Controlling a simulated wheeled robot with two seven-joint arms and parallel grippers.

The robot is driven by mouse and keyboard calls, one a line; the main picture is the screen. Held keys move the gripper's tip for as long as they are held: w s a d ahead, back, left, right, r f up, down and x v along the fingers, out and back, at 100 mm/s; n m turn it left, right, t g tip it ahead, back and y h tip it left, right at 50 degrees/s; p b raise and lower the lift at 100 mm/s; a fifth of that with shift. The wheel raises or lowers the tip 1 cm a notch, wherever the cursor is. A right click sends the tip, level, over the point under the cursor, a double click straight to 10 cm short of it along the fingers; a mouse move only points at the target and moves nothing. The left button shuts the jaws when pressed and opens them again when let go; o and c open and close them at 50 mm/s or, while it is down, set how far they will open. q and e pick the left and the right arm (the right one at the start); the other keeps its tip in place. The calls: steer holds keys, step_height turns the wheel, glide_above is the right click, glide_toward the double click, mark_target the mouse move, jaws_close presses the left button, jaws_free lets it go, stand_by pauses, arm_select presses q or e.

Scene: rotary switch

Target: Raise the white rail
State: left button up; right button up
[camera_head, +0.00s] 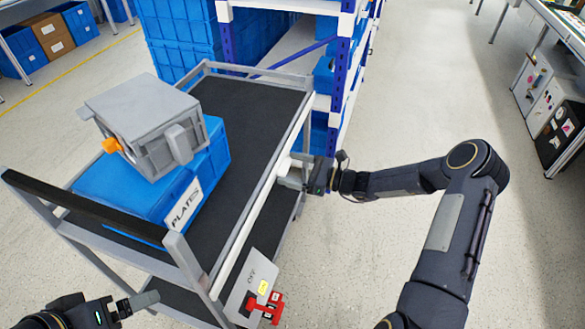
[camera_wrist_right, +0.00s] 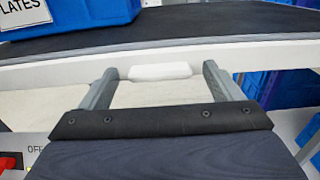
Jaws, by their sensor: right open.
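The white rail (camera_head: 242,235) runs along the right side of a grey cart, and it crosses the upper part of the right wrist view (camera_wrist_right: 60,74). A short white grip (camera_wrist_right: 160,72) sticks out from the rail's near side. My right gripper (camera_head: 288,175) is at the rail beside this grip. In the right wrist view its two fingers are apart, one on each side of the grip, with gaps visible. My left gripper (camera_head: 143,301) is at the lower left, away from the rail; its jaw opening is unclear.
The cart's dark top (camera_head: 250,110) carries a blue PLATES crate (camera_head: 215,155) with a grey box-like device (camera_head: 150,105) on it. A panel with a red rotary switch (camera_head: 268,306) marked OFF is at the cart's near corner.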

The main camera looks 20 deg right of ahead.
steer(key=shift+w+a, duration=0.1)
steer(key=c, duration=1.4)
step_height(320, 180, up, 7)
steer(key=p, duration=0.3)
steer(key=shift+r+p, duration=0.1)
steer(key=shift+p, duration=0.25)
steer(key=o, duration=1.2)
steer(key=shift+c, duration=0.2)
steer(key=shift+o, duration=1.2)
